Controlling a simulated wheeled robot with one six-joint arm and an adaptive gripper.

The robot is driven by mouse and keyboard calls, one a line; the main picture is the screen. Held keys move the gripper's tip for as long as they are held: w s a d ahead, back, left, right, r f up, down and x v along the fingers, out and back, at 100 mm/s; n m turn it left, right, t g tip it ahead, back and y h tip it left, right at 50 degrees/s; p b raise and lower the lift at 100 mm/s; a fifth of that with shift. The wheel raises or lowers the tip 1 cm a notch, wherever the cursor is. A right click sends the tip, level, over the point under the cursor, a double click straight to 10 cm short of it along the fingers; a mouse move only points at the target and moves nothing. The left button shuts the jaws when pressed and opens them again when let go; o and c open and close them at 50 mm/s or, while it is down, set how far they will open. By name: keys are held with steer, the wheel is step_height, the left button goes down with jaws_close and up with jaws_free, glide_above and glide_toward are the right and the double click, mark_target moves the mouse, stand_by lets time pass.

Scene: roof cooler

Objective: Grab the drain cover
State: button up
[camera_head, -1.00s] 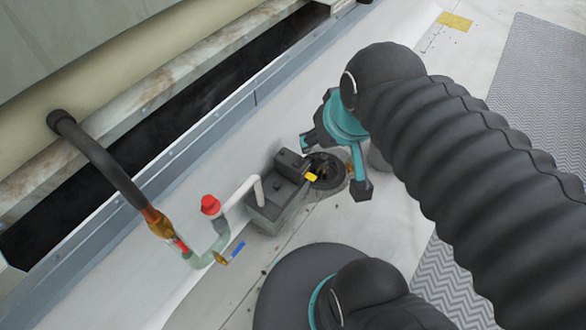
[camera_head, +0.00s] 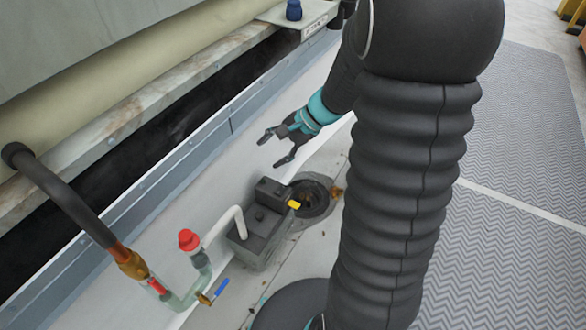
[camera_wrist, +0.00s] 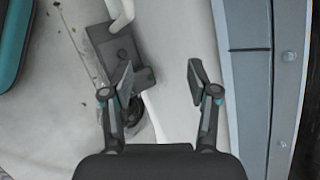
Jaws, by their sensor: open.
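The drain (camera_head: 313,199) is a dark round fitting in the pale roof floor, with a ring-shaped rim and a dark inside. I cannot tell a separate cover from the drain body. My gripper (camera_head: 274,149) is open and empty. It is up and to the left of the drain in the head view, apart from it, with its fingers pointing left. In the wrist view, my gripper (camera_wrist: 160,80) has a clear gap between its pads. The drain (camera_wrist: 134,112) shows there partly hidden behind the left finger.
A grey box (camera_head: 258,232) with a white pipe stands right beside the drain. A valve with a red cap (camera_head: 189,240) and blue lever is at lower left. A metal ledge (camera_head: 215,140) runs along the unit. Grey patterned matting (camera_head: 510,130) lies at right.

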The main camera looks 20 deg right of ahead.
steer(key=w+d+f+m+t+y+b, duration=0.1)
steer(key=w+d+f+m, duration=0.15)
steer(key=f, duration=0.25)
steer(key=w+d+f+m+t, duration=0.1)
steer(key=w+d+f+m, duration=0.1)
steer(key=w+d+f, duration=0.15)
steer(key=m+t+h+b, duration=0.3)
steer(key=m+t, duration=0.3)
steer(key=m, duration=0.8)
glide_toward(308, 187)
steer(key=x, duration=0.8)
steer(key=shift+d+b, duration=0.1)
steer(key=shift+b, duration=0.3)
steer(key=shift+d+b+x, duration=0.15)
steer(key=shift+b+x, duration=0.05)
steer(key=shift+x, duration=1.35)
steer(key=shift+d+b+x, duration=0.15)
steer(key=shift+b+x, duration=0.05)
steer(key=shift+x, duration=1.35)
steer(key=shift+w, duration=0.15)
steer(key=shift+c, duration=0.2)
jaws_close()
